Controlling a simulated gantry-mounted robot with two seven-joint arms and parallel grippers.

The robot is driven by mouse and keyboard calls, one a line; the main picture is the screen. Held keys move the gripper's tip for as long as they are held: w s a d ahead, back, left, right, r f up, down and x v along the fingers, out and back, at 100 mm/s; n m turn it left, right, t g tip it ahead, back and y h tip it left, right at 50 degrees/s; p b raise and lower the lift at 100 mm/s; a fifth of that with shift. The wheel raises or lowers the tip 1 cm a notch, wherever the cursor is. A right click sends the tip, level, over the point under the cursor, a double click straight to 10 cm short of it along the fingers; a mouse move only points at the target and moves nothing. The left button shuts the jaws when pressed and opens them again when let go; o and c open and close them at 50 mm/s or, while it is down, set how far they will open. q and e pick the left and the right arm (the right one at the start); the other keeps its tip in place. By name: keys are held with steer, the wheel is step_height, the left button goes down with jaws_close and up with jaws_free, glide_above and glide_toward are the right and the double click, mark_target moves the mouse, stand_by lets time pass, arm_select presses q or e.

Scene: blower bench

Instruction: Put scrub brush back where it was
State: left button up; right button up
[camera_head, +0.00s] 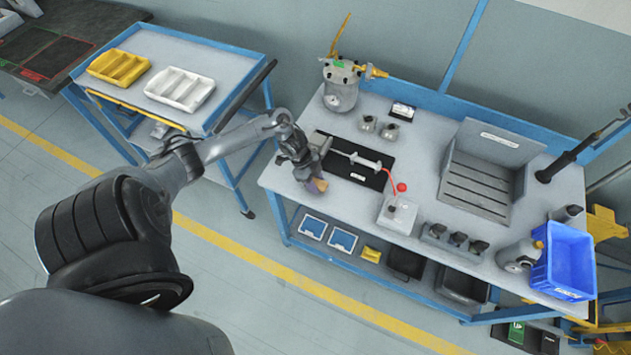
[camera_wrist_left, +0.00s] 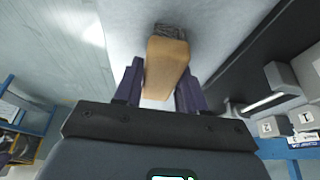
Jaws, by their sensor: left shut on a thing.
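The scrub brush (camera_wrist_left: 166,65) has a tan wooden block with dark bristles at its far end in the left wrist view. My left gripper (camera_wrist_left: 158,90) is shut on it, with a dark purple finger on each side of the block. In the head view the left gripper (camera_head: 312,176) points down at the left end of the blue-framed bench (camera_head: 345,205). A small tan part of the brush (camera_head: 319,184) shows at the fingertips there. I cannot tell whether the brush touches the bench top. My right gripper is not in view.
A black mat (camera_head: 372,180) with a metal tool and red hose lies just right of the gripper. A metal canister (camera_head: 341,95), a grey slotted tray (camera_head: 478,185) and a blue bin (camera_head: 566,262) stand on the bench. A side cart holds yellow (camera_head: 119,66) and white (camera_head: 180,89) trays.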

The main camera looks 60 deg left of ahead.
arm_select(q)
steer(key=shift+f, duration=0.2)
steer(key=o, duration=1)
steer(key=shift+r, duration=0.1)
